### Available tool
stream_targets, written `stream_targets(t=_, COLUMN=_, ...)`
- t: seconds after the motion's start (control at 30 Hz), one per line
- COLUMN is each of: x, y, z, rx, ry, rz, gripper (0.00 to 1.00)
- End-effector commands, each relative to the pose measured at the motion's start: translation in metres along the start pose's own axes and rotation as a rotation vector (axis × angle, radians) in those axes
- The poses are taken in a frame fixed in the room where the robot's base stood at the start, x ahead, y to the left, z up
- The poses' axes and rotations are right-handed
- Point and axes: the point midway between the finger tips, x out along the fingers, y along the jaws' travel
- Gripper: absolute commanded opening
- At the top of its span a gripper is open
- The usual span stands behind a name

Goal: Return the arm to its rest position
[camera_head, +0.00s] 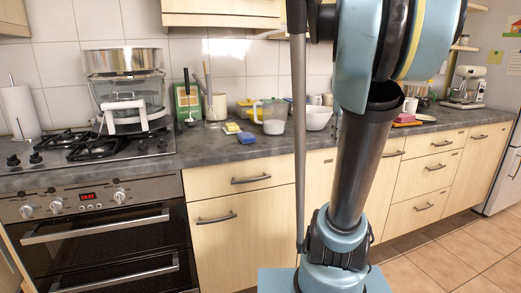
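My arm (356,165) rises from its base at the bottom right of the middle. A dark upright tube leads up to large light-blue and black links at the top of the picture. The upper links run out of the frame at the top. My gripper is not in view, so I cannot see whether it holds anything. The arm hides part of the counter and cabinets behind it.
A grey counter (225,147) runs along the wall above wooden cabinets. On the left are a hob (95,150) with stacked pots (125,90) and an oven (105,235) below. A measuring jug (272,116) and a white bowl (317,117) stand mid-counter. Tiled floor (450,262) is clear at right.

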Motion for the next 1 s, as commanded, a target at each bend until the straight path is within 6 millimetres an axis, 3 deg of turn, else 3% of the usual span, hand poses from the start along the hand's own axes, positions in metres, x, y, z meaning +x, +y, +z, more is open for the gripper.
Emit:
stream_targets(t=0.2, x=0.047, y=-0.054, z=0.042, rx=0.047, ry=0.04, rz=0.002, gripper=0.36)
stream_targets(t=0.5, x=0.122, y=-0.112, z=0.099, rx=0.117, ry=0.096, rz=-0.007, gripper=0.36)
stream_targets(t=0.8, x=0.183, y=-0.143, z=0.139, rx=0.17, ry=0.134, rz=-0.024, gripper=0.36)
stream_targets(t=1.0, x=0.193, y=-0.147, z=0.145, rx=0.182, ry=0.14, rz=-0.028, gripper=0.36)
